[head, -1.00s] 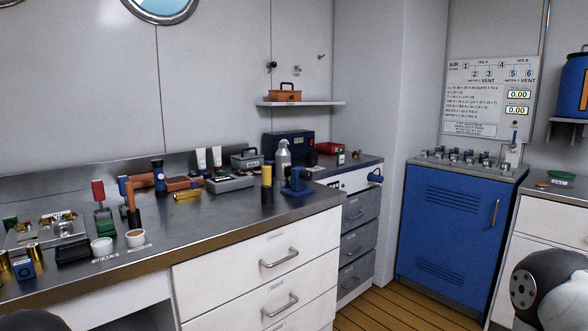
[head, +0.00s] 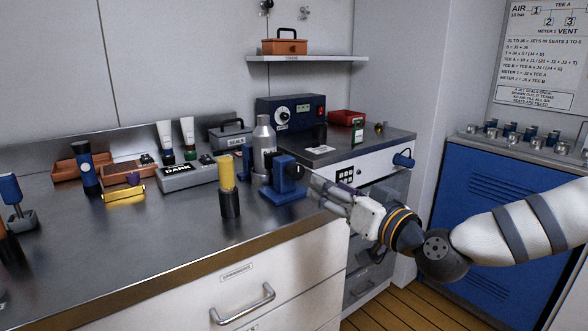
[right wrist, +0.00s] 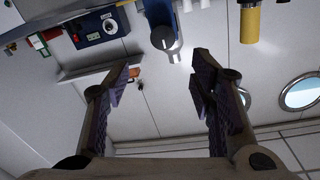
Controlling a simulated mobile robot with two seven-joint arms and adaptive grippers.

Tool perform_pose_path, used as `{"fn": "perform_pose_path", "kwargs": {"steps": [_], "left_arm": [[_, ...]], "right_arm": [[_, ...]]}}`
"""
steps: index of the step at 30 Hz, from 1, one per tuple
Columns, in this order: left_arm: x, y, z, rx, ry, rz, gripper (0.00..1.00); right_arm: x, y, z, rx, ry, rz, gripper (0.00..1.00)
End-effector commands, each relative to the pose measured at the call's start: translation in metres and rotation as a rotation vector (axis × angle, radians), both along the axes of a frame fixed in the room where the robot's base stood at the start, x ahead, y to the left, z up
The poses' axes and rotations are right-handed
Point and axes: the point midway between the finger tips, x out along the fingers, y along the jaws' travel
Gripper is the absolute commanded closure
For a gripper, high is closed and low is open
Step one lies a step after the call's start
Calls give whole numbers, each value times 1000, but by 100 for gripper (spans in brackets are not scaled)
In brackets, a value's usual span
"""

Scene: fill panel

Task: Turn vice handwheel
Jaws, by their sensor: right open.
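The blue vice (head: 284,184) stands upright near the front edge of the steel bench. Its dark round handwheel (right wrist: 163,38) with a pale mark shows in the right wrist view, where the picture is upside down. In the head view the wheel is partly hidden by my right gripper (head: 310,184). The right gripper reaches in from the right, its fingers pointing at the wheel side of the vice. In the right wrist view its two fingers (right wrist: 163,82) are spread apart, with nothing between them. The wheel lies beyond the fingertips. My left gripper is not in view.
A yellow-and-black cylinder (head: 229,186) stands left of the vice, and a grey bottle (head: 264,142) stands behind it. A dark blue box with a dial (head: 290,112) is further back. A blue cabinet (head: 480,185) stands at the right.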

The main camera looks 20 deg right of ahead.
Motion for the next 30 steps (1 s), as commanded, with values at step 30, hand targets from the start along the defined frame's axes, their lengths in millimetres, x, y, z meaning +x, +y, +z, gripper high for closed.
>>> {"fn": "perform_pose_path", "kwargs": {"steps": [30], "left_arm": [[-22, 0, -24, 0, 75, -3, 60]], "right_arm": [[112, 32, -3, 1, 7, 2, 84]]}}
